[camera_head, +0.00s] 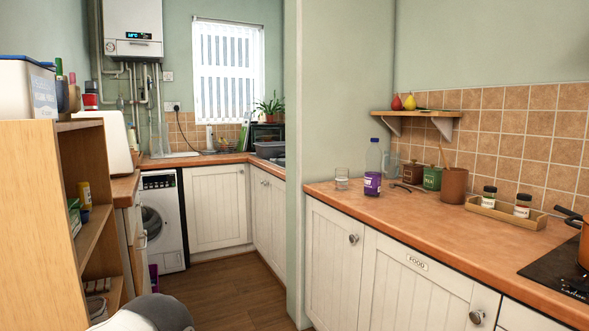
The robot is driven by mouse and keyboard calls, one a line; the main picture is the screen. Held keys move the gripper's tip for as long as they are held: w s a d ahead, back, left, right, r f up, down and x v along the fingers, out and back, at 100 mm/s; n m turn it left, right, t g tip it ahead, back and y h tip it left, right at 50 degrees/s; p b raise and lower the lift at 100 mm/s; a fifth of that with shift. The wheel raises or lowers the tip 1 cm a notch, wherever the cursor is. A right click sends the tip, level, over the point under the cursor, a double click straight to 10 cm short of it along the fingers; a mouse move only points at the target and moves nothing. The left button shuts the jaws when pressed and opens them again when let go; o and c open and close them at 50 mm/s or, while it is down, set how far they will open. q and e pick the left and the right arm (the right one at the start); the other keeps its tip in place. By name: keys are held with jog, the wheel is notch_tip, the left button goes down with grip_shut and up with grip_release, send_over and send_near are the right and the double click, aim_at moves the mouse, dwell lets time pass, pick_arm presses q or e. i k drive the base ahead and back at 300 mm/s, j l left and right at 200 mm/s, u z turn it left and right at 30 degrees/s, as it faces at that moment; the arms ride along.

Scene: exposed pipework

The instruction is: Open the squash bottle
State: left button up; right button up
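The squash bottle (372,184) stands upright on the orange-brown worktop at the right. It is a clear bottle with a purple label and a dark cap at its top. A short clear glass (342,178) stands just to its left. Neither of my grippers shows in the head view. A rounded grey and white part at the bottom left edge looks like part of my arm, with no fingers visible. Nothing is touching the bottle.
A green canister (432,178), a brown pot (454,185) and a wooden tray with spice jars (506,212) stand right of the bottle. A black hob (560,268) is at the right edge. The worktop (400,215) before the bottle is clear. A wooden shelf unit (40,220) stands left.

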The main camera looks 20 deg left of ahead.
aim_at(373, 179)
jog(key=i+j+z, duration=0.8)
jog(key=j, duration=0.15)
jog(key=i+j+z, duration=0.25)
jog(key=j, duration=0.15)
jog(key=i+j+z, duration=0.1)
jog(key=j+z, duration=0.15)
jog(key=j, duration=0.2)
jog(key=i+j+z, duration=0.1)
jog(key=j+z, duration=0.15)
jog(key=j, duration=0.25)
jog(key=i+j+z, duration=0.1)
jog(key=j+z, duration=0.15)
jog(key=j, duration=0.25)
jog(key=j+z, duration=0.3)
jog(key=j, duration=0.2)
